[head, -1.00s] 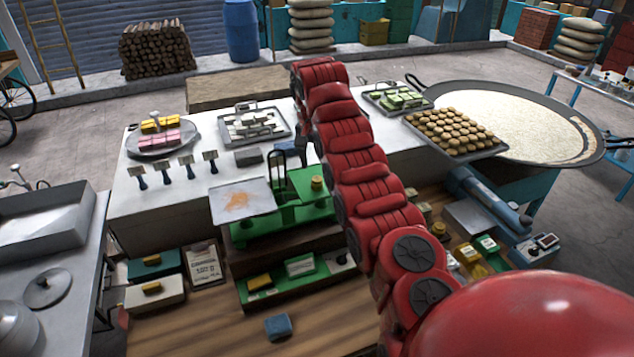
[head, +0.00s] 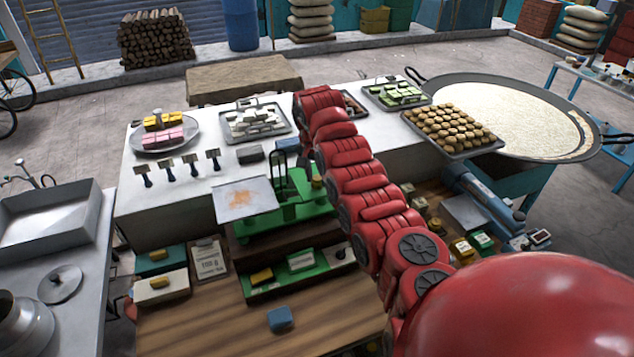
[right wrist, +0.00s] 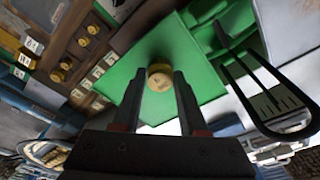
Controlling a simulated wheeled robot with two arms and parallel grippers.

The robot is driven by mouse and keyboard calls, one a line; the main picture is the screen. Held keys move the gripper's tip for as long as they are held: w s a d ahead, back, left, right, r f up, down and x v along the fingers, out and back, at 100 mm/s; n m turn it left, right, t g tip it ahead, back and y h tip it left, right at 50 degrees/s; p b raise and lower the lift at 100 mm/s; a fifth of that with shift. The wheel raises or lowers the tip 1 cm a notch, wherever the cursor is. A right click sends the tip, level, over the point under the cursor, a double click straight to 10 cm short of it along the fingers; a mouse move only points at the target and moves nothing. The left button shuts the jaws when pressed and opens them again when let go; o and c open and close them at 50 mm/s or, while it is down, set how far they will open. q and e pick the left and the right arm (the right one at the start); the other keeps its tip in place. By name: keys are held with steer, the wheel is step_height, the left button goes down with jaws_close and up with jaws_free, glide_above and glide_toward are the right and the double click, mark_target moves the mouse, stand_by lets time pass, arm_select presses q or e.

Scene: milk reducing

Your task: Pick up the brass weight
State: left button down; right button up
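The brass weight (right wrist: 160,77) is a small round gold piece on the green plate (right wrist: 190,62) of a balance scale. In the head view the weight (head: 318,182) shows beside my red right arm, on the right side of the green scale (head: 285,214). My right gripper (right wrist: 158,74) is open in the right wrist view. Its two dark fingers point at the weight, with the weight framed between the fingertips. I cannot tell whether they touch it. In the head view my arm mostly hides this gripper. My left gripper is not in view.
The scale's metal pan (head: 245,198) holds orange powder. A black-framed upright loop (right wrist: 275,95) stands right of the weight in the wrist view. Several other brass weights (right wrist: 92,28) sit in a wooden holder. A tray of brown sweets (head: 452,128) and a large pan (head: 525,115) lie right.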

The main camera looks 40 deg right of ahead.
jaws_close()
steer(key=shift+r, duration=0.15)
